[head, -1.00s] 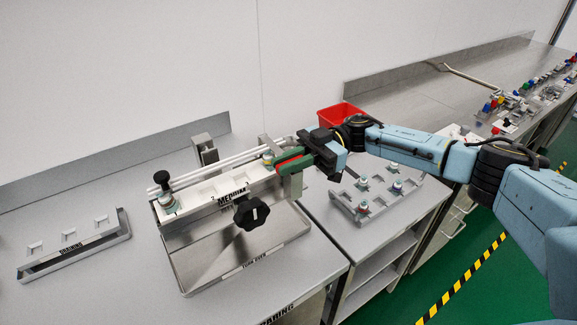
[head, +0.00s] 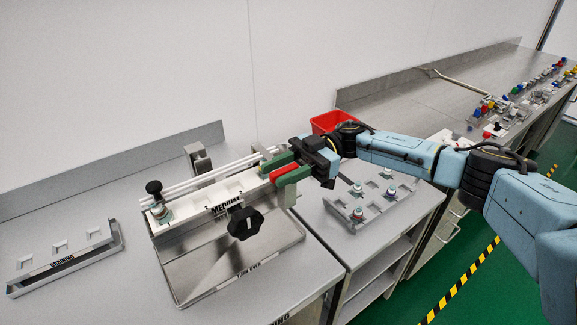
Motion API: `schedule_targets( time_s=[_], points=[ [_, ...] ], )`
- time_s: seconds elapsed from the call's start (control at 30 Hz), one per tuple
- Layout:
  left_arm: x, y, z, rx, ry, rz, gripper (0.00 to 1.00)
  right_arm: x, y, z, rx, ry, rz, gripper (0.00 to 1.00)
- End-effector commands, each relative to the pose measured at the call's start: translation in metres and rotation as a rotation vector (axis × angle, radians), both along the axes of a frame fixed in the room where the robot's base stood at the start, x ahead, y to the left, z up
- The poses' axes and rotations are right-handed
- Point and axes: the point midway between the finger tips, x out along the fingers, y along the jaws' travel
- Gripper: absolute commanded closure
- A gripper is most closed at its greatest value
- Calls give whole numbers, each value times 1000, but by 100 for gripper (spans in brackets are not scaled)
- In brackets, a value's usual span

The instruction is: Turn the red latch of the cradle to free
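The cradle (head: 228,193) is a pale bar with pockets, held over a grey metal tray. A black star knob (head: 246,223) sits on its front. The red latch (head: 284,171) is a narrow red strip at the cradle's right end, partly hidden by my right gripper (head: 284,168). The gripper's green fingers stand apart, one behind the strip and one in front. The strip lies close to the front finger; I cannot tell whether they touch. My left gripper is not in view.
A capped vial (head: 160,211) stands at the cradle's left end. An empty rack (head: 65,258) lies on the left. A rack with several vials (head: 374,203) stands on the right table, under my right arm. A red bin (head: 333,122) is behind. The tray's front (head: 235,272) is clear.

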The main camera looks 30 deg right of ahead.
Motion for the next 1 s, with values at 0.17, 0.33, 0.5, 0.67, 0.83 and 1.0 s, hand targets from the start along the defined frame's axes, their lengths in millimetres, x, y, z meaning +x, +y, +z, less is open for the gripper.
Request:
schedule_targets(
  time_s=[0.17,0.33,0.5,0.67,0.83,1.0],
  points=[
    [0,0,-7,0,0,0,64,4,-19,-2,-2,-1,-6,64],
    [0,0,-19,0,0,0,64,10,-58,-3,-1,-2,-7,64],
    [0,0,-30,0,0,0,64,16,-91,-2,0,-2,-4,64],
    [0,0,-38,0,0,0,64,19,-114,-2,0,-3,-2,64],
    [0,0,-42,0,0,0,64,21,-126,0,1,-2,0,64],
    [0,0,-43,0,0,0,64,21,-131,0,1,-1,0,64]
  ],
)
